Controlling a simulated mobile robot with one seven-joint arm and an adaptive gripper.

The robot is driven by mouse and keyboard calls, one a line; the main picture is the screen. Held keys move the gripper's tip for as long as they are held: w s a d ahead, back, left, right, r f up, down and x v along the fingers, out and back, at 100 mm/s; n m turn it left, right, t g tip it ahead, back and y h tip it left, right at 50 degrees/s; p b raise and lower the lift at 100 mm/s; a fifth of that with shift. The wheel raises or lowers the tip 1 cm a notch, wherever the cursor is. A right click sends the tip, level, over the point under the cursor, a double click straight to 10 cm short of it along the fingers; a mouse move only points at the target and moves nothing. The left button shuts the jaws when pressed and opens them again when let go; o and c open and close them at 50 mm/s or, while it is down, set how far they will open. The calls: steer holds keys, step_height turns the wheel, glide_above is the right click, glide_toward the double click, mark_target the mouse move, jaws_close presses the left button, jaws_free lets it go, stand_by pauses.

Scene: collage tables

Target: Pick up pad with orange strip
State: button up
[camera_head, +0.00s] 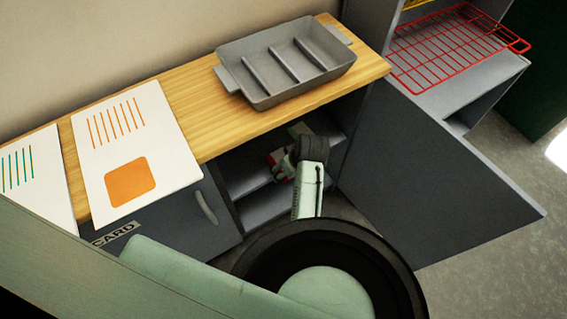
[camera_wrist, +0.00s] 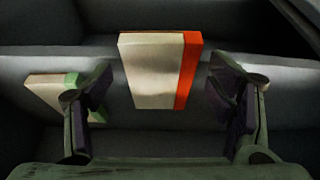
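The pad with the orange strip (camera_wrist: 155,72) is a cream block with an orange-red band along its right side in the wrist view. It sits on a grey cabinet shelf (camera_wrist: 270,85). My gripper (camera_wrist: 160,95) is open, with one finger to each side of the pad and a gap at both sides. In the head view my gripper and wrist reach into the open cabinet (camera_head: 265,205), and they hide most of what is on the shelf there. A second cream pad with a green strip (camera_wrist: 45,88) lies at the left, partly behind the left finger.
The cabinet door (camera_head: 440,180) stands swung open at the right of my arm. A grey divided tray (camera_head: 290,65) and white sheets with printed stripes (camera_head: 175,150) lie on the wooden top (camera_head: 200,95). A red wire rack (camera_head: 450,50) sits at the upper right.

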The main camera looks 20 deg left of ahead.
steer(key=c, duration=1.1)
steer(key=shift+r, duration=0.15)
